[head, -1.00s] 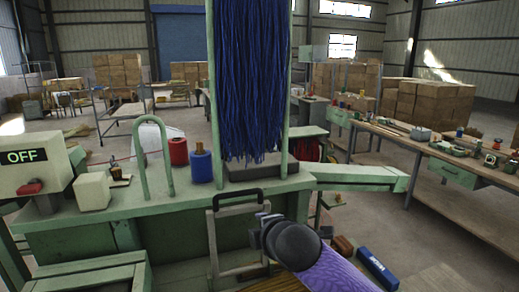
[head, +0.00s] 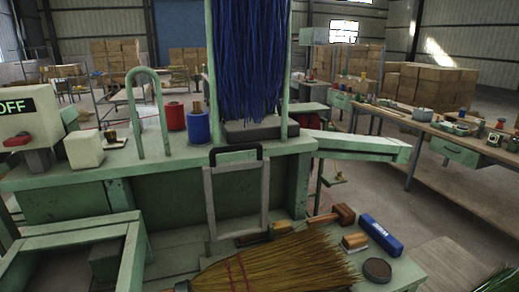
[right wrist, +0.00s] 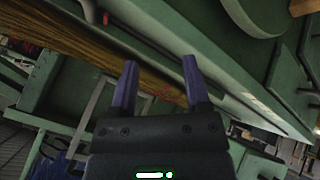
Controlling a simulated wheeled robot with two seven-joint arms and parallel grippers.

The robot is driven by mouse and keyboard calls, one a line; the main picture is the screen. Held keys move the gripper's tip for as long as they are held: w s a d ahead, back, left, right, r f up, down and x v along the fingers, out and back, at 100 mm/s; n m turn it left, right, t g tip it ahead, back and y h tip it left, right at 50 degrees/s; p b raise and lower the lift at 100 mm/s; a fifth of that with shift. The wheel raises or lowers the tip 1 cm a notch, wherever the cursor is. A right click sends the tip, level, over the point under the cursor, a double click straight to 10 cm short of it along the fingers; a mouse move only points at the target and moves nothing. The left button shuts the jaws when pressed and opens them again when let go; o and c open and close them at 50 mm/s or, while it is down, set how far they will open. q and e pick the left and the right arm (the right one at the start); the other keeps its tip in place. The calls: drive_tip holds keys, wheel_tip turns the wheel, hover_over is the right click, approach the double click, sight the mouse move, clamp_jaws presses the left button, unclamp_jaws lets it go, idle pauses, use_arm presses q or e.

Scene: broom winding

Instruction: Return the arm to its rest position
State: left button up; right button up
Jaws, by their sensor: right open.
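My right gripper (right wrist: 158,88) shows in the right wrist view with its two purple fingers spread apart and nothing between them. Green machine surfaces and part of the broom's bristles (right wrist: 70,45) lie beyond the fingers. In the head view neither of my arms shows. The straw broom (head: 265,268) lies on the lower green bench at the front. My left gripper is in neither view.
The green machine table (head: 90,180) carries a box with an OFF sign (head: 15,108), red and blue spools and a hoop. Blue strands (head: 248,60) hang in a frame. A blue box (head: 381,234), a wooden-handled tool and a round tin (head: 377,269) lie at the front right.

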drive_tip(key=s+d+f+m+g+b, duration=0.1)
drive_tip(key=s+d+f+m+b, duration=0.1)
drive_tip(key=s+f, duration=0.5)
drive_tip(key=s+d+f+m+g+b, duration=0.15)
drive_tip(key=s+f, duration=0.35)
drive_tip(key=f, duration=0.5)
use_arm(q)
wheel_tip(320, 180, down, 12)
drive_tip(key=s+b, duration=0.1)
drive_tip(key=b, duration=0.6)
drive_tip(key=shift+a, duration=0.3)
use_arm(e)
drive_tip(key=s+d+f+m+g, duration=0.1)
drive_tip(key=s+f+m, duration=0.1)
drive_tip(key=s+f, duration=0.3)
drive_tip(key=s+d+f+m+g+h, duration=0.1)
drive_tip(key=s+f, duration=0.4)
drive_tip(key=s, duration=0.9)
drive_tip(key=s+d+f+m+g, duration=0.2)
drive_tip(key=s+f, duration=0.3)
drive_tip(key=s, duration=0.5)
drive_tip(key=shift+d+m+h, duration=0.35)
drive_tip(key=shift+d+h, duration=0.05)
drive_tip(key=shift+d, duration=0.05)
